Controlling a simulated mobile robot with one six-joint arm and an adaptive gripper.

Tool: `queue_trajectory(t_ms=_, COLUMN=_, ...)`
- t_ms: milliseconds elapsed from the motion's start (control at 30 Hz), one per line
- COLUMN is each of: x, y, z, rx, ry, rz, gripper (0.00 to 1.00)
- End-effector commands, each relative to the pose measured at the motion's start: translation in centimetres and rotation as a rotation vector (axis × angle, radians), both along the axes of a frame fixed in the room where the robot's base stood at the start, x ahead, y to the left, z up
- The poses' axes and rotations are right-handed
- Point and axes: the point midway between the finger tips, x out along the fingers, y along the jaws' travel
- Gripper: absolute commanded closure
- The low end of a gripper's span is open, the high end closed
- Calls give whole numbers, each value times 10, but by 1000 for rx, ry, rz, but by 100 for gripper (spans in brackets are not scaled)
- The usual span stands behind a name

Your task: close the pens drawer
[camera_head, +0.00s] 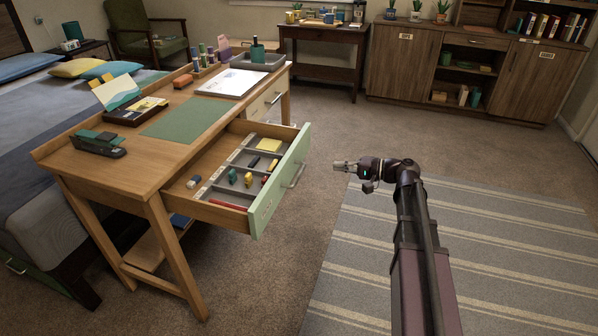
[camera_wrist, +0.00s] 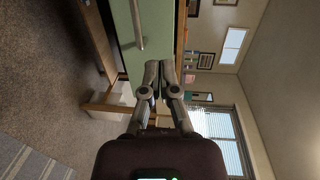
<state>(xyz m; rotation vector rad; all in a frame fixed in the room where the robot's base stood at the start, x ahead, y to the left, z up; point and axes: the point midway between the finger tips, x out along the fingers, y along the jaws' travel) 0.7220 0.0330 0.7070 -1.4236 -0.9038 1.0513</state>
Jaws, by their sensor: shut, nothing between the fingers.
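The pens drawer (camera_head: 281,182) has a pale green front with a bar handle (camera_head: 299,175) and stands pulled out from the wooden desk (camera_head: 136,166). Inside it a grey divided organizer (camera_head: 229,162) holds small yellow, green and dark items and a red pen. My gripper (camera_head: 339,165) is to the right of the drawer front, apart from it, with its fingers pointing left at it. In the wrist view my gripper (camera_wrist: 160,65) is shut and empty. The green drawer front (camera_wrist: 150,50) and its handle (camera_wrist: 136,22) appear beyond the fingers, rotated on their side.
A second drawer (camera_head: 266,100) with a pale front is shut farther back. A green blotter (camera_head: 186,119), a stapler (camera_head: 98,143) and a grey tray (camera_head: 257,61) are on the desktop. Open carpet and a striped rug (camera_head: 480,250) lie to the right.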

Motion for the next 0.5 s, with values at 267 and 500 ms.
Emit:
queue_trajectory(t_ms=267, x=13, y=-12, z=-10, rx=105, ry=-25, rz=-23, gripper=100)
queue_trajectory(t_ms=500, x=13, y=-14, z=-7, rx=115, ry=-28, rz=-25, gripper=100)
